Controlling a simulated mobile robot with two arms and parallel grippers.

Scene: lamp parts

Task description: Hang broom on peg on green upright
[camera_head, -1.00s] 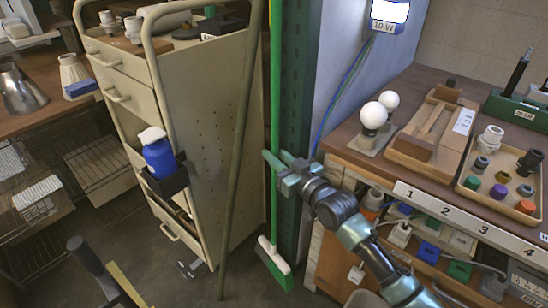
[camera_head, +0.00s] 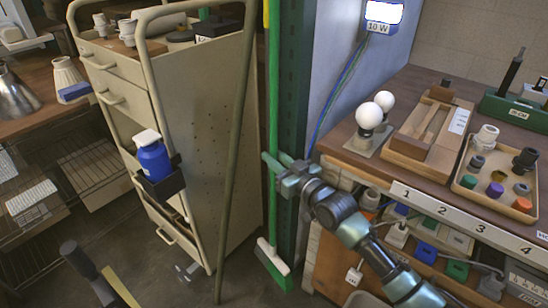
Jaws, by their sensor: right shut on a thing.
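The broom has a thin green handle (camera_head: 273,110) that stands nearly upright and leaves the top of the view. Its head (camera_head: 273,264), white above and green below, hangs low near the floor. My right gripper (camera_head: 274,167) is shut on the handle at about mid-height. The dark green upright (camera_head: 292,90) stands right beside the handle, just to its right and seemingly behind it. I cannot make out a peg on it; its top is out of view.
A beige drawer cart (camera_head: 205,130) with a blue bottle (camera_head: 152,157) stands left of the broom. A long brown-green pole (camera_head: 236,150) leans between them. A workbench (camera_head: 405,175) with bulbs and trays is at the right, close to my arm. Open floor shows at lower left.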

